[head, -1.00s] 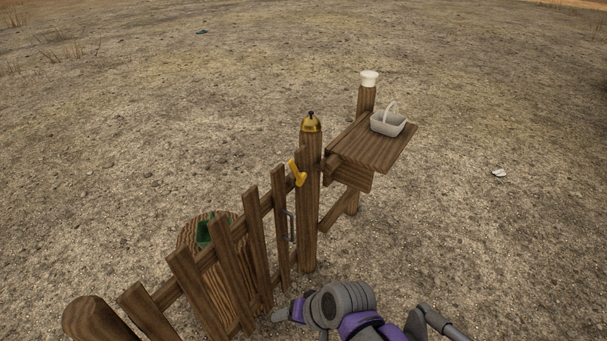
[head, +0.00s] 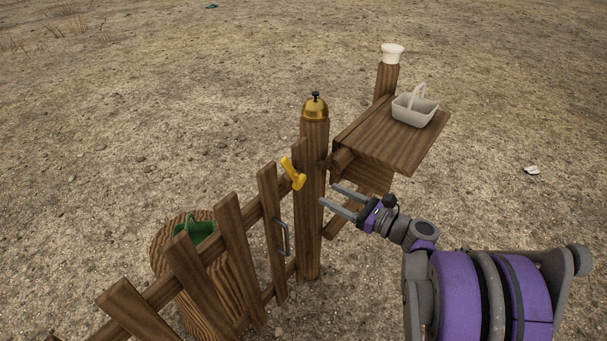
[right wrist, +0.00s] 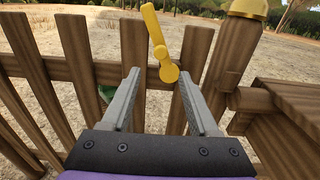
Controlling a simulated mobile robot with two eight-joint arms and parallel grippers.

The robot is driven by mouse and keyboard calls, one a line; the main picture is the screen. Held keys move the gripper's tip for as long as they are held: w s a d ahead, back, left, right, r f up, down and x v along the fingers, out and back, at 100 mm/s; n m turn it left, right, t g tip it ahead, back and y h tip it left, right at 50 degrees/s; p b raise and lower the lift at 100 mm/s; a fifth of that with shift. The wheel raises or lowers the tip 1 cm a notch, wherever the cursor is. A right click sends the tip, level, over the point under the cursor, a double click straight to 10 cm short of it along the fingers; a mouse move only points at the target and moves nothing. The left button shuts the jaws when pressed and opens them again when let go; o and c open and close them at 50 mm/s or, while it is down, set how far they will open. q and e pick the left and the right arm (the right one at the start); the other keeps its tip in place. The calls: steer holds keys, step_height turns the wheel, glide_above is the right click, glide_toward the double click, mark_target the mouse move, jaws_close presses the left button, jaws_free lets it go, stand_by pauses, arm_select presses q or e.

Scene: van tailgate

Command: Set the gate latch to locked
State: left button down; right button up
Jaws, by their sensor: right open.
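The gate latch (head: 293,174) is a yellow lever at the top of the wooden gate (head: 232,238), beside the gate post (head: 312,210). Its arm tilts up and to the left from a round pivot. In the right wrist view the latch (right wrist: 158,45) stands ahead, its pivot seen between the fingers. My right gripper (head: 328,195) is open and empty, to the right of the latch and apart from it. Its two fingers also show in the right wrist view (right wrist: 160,95). My left gripper is not in view.
A brass bell (head: 315,108) sits on the post top. A wooden shelf (head: 385,140) on the right holds a pale basket (head: 413,110). A white-capped post (head: 391,54) stands behind. A grey handle (head: 282,238) is on the gate. A stump (head: 165,250) stands behind the gate.

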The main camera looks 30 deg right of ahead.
mark_target(303, 181)
steer(key=x, duration=1)
steer(key=shift+w+r+b, duration=0.2)
steer(key=shift+w+b, duration=0.1)
steer(key=shift+w, duration=0.05)
jaws_close()
steer(key=shift+s+a, duration=0.1)
steer(key=shift+a, duration=0.1)
stand_by(0.8)
